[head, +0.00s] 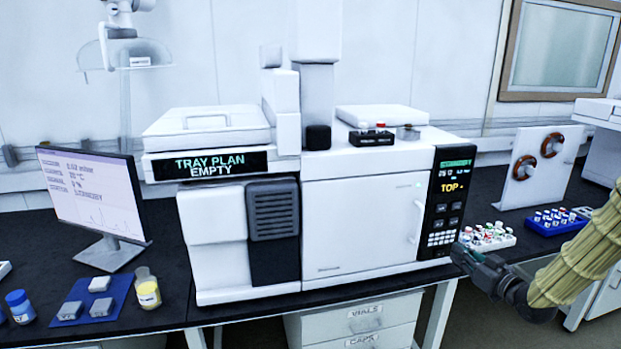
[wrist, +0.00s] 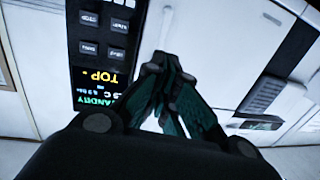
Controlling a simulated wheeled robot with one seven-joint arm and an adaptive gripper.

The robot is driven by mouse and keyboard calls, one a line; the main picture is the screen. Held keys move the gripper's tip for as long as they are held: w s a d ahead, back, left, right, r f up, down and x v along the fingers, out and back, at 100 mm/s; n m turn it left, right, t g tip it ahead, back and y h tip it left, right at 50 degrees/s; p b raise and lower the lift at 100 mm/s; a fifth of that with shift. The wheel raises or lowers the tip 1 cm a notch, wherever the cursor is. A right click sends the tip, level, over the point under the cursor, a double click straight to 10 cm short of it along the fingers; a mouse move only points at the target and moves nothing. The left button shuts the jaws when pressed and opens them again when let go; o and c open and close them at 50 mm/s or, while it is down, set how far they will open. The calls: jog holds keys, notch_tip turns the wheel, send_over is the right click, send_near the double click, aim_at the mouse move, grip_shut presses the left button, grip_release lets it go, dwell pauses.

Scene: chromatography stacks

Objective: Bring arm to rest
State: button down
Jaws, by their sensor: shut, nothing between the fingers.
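My gripper (head: 463,254) is at the right of the head view, in front of the lower right corner of the white chromatography instrument (head: 360,225). My arm, in a tan ribbed sleeve, comes in from the right edge. In the wrist view my gripper (wrist: 155,62) has its fingers together with nothing between them. Behind it the instrument's black control panel (wrist: 100,60) appears turned over, with keys and the lit word TOP. The panel (head: 449,203) also shows in the head view.
A white rack of vials (head: 487,236) stands close behind my gripper, and a blue vial rack (head: 556,221) is farther right. A monitor (head: 92,195), a blue mat (head: 68,309) and a yellow-filled bottle (head: 147,290) are at the left. Drawers (head: 355,318) stand under the bench.

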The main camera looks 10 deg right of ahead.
jog(key=s+a+f+m+g+h, duration=0.1)
jog(key=s+a+f+g, duration=0.2)
jog(key=s+a+f, duration=0.5)
jog(key=s+a+f+m+g+h, duration=0.1)
jog(key=s+a+f+g, duration=0.2)
jog(key=f, duration=0.8)
jog(key=s+a+f+m+g+h, duration=0.1)
jog(key=s+a+f+g, duration=0.2)
jog(key=s+a+f, duration=0.5)
jog(key=s+a+f+g, duration=0.2)
jog(key=s+f, duration=0.2)
jog(key=s, duration=0.5)
jog(key=s+a+f+g+h, duration=0.1)
jog(key=s+a+f+g, duration=0.1)
jog(key=s, duration=0.7)
jog(key=s+a+f+g, duration=0.2)
jog(key=s+f, duration=0.4)
jog(key=s, duration=0.3)
jog(key=shift+s+a+g+h, duration=0.2)
jog(key=shift+a+g+h, duration=0.2)
jog(key=shift+g, duration=0.5)
jog(key=c, duration=2.2)
grip_release()
